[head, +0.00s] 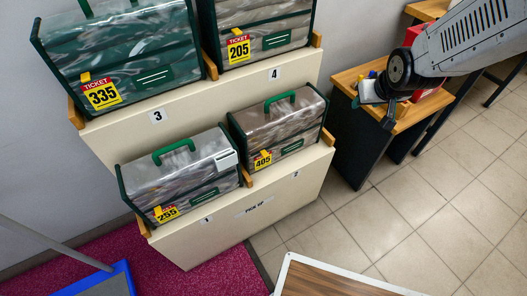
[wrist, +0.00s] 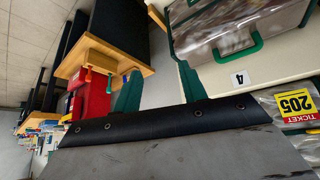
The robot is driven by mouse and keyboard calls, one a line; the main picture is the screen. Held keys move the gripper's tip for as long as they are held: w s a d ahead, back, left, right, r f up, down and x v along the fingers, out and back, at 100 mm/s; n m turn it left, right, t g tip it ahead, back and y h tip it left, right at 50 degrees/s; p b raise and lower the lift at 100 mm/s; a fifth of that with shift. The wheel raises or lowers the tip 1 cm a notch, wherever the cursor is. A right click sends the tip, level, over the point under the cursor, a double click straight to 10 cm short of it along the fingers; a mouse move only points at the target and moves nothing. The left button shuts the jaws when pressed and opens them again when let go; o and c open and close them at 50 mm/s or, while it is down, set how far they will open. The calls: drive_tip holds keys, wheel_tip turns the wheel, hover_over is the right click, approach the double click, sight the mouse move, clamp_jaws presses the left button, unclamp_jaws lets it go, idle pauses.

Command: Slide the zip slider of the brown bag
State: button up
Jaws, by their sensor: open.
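Two bags with brownish-grey contents show in the head view: one with ticket 205 (head: 272,37) on the upper tier and one with ticket 405 (head: 285,122) on the lower tier. I cannot tell which is the brown bag. Each has dark green edging and a small yellow tab by its ticket; whether that tab is the zip slider is unclear. My gripper (head: 378,108) is at the upper right, apart from the bags. In the wrist view my gripper (wrist: 158,86) has its green fingers spread with nothing between them. A bag with a green handle (wrist: 215,28) is beside it.
A green bag (head: 125,55) with ticket 335 and a grey bag (head: 180,172) with ticket 255 share the cream rack (head: 240,215). A wooden-topped desk (head: 412,118) with a red box (head: 432,98) stands right of the rack.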

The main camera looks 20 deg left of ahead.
sight(262, 150)
drive_tip(key=a+f+n+t+y, duration=0.1)
drive_tip(key=a+f+n+y, duration=0.1)
drive_tip(key=a+f, duration=0.9)
drive_tip(key=a+f+n+y, duration=0.2)
drive_tip(key=a+f, duration=0.6)
drive_tip(key=f, duration=0.7)
drive_tip(key=s+a+f, duration=0.1)
drive_tip(key=s+f, duration=0.1)
drive_tip(key=f, duration=0.1)
drive_tip(key=s+a+f+y, duration=0.1)
drive_tip(key=s+f, duration=0.1)
drive_tip(key=f, duration=0.1)
drive_tip(key=s+a+f+y, duration=0.1)
drive_tip(key=f, duration=0.1)
drive_tip(key=shift+s+a+f+n+t, duration=0.35)
drive_tip(key=shift+s+f+n+t, duration=0.05)
drive_tip(key=shift+w+a+r+t+y, duration=0.1)
drive_tip(key=shift+a+r+t+y, duration=0.5)
drive_tip(key=shift+r+y, duration=0.4)
drive_tip(key=shift+a+r+t+y, duration=0.45)
drive_tip(key=shift+r+t+y, duration=0.2)
drive_tip(key=shift+r+y, duration=0.25)
drive_tip(key=shift+w+a+r+t+y, duration=0.1)
drive_tip(key=shift+a+r+t+y, duration=0.5)
drive_tip(key=shift+r+y, duration=0.4)
drive_tip(key=shift+d, duration=0.1)
drive_tip(key=c, duration=0.9)
drive_tip(key=shift+o, duration=0.2)
